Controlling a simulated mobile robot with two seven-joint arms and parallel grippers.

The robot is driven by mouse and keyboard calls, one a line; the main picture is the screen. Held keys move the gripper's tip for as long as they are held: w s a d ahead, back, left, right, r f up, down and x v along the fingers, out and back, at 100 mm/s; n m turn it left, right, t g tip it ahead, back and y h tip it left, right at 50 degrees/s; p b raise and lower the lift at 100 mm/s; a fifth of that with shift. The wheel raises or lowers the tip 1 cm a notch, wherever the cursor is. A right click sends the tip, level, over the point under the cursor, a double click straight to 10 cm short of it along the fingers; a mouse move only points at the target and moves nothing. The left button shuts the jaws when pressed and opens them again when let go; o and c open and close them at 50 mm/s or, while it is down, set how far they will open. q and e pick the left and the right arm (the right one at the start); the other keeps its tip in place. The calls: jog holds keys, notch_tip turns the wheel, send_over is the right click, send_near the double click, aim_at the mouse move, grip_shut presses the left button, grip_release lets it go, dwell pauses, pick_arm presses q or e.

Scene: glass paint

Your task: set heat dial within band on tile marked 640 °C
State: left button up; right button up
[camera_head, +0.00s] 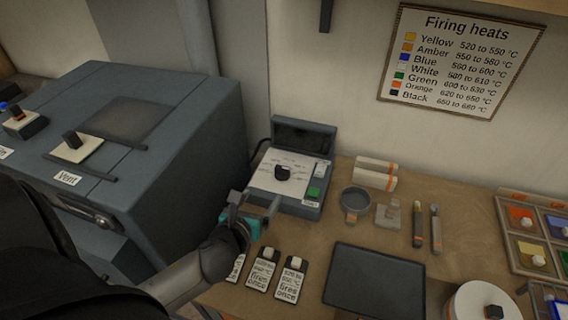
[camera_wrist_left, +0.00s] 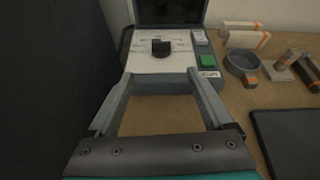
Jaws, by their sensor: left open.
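The black heat dial (camera_head: 283,172) sits on the white face of a grey control box (camera_head: 314,209) on the bench. The dial also shows in the wrist view (camera_wrist_left: 161,47), beyond my fingertips; its marks are too small to read. My left gripper (camera_head: 257,207) is open and empty at the box's near left corner, apart from the dial. In the wrist view its two fingers (camera_wrist_left: 160,76) point toward the box with a wide gap. Several white-labelled tiles (camera_head: 262,274) lie in front, one partly behind my gripper; I cannot make out a 640 °C mark. My right gripper is not in view.
A green button (camera_head: 313,193) sits right of the dial. A grey kiln (camera_head: 150,160) stands close on the left. A pan (camera_head: 354,203), tools and a dark slab (camera_head: 375,283) lie right. The wall chart (camera_head: 462,60) lists Orange as 620 to 650 °C.

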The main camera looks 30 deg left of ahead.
pick_arm(q)
jog(key=w+m, duration=0.1)
jog(key=b, duration=0.2)
send_near(282, 171)
jog(key=x, duration=0.8)
jog(key=shift+w+a, duration=0.1)
jog(key=shift+w, duration=0.1)
jog(key=shift+c, duration=0.2)
grip_shut()
jog(key=shift+f, duration=0.1)
dwell(0.4)
